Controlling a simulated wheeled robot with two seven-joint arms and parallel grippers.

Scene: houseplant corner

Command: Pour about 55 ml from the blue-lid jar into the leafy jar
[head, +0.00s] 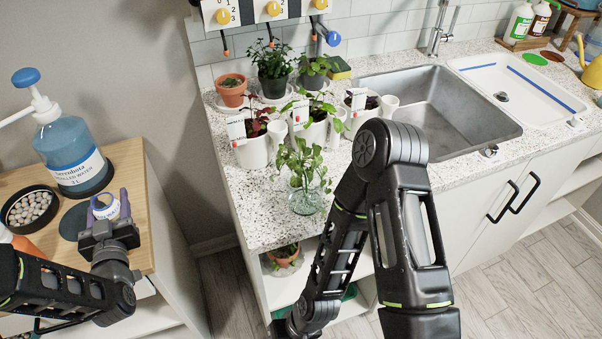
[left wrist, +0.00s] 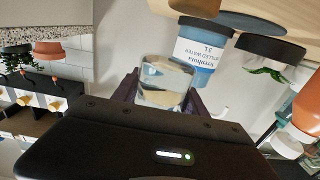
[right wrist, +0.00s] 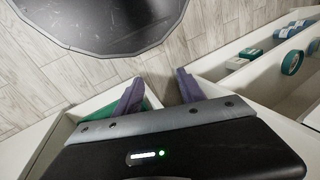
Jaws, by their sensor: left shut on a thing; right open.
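My left gripper (head: 107,224) is shut on a small clear jar (head: 106,206), whose top looks blue and white in the head view, over the wooden table at left. In the left wrist view the held jar (left wrist: 165,84) is clear glass with liquid, between the fingers. I take it for the blue-lid jar; whether a lid is on it is unclear. The leafy jar (head: 306,200), clear glass with green leafy stems, stands on the speckled counter's front left corner. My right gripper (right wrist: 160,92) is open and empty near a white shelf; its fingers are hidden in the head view.
Several potted plants crowd behind the leafy jar. A sink (head: 440,115) lies right. A gap separates table and counter.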

